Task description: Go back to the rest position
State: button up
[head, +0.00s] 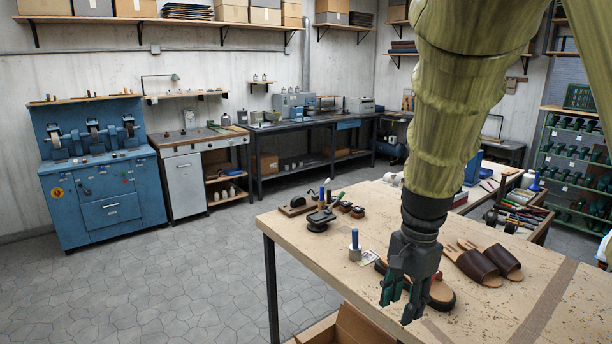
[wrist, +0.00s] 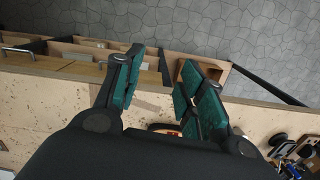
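My gripper (head: 401,298) hangs fingers down over the front part of the workbench, under my sleeved arm. In the wrist view its two green-padded fingers (wrist: 164,85) stand apart with nothing between them. A brown sandal (head: 441,294) lies on the bench behind the gripper, which hides part of it. A pair of dark brown sandals (head: 484,263) lies on the bench just to the right, apart from the gripper.
The wooden workbench (head: 540,290) holds a blue-handled tool (head: 355,246), a dark stand (head: 321,220) and small brushes. A cardboard box (head: 352,326) stands below its front edge. A blue machine (head: 103,190) is at the far left. The floor (head: 200,265) between is clear.

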jog(key=s+d+f+n+h, duration=0.1)
jog(key=d+f+n, duration=0.15)
jog(key=f, duration=1.05)
jog(key=s+d+f+n+h, duration=0.1)
jog(key=s+d+f+n, duration=0.15)
jog(key=f, duration=0.95)
jog(key=s+f+n+y+b, duration=0.1)
jog(key=s+f+n, duration=0.5)
jog(key=s+f, duration=1.6)
notch_tip(320, 180, down, 2)
jog(key=shift+s+a+f, duration=0.15)
jog(key=shift+s+a, duration=0.1)
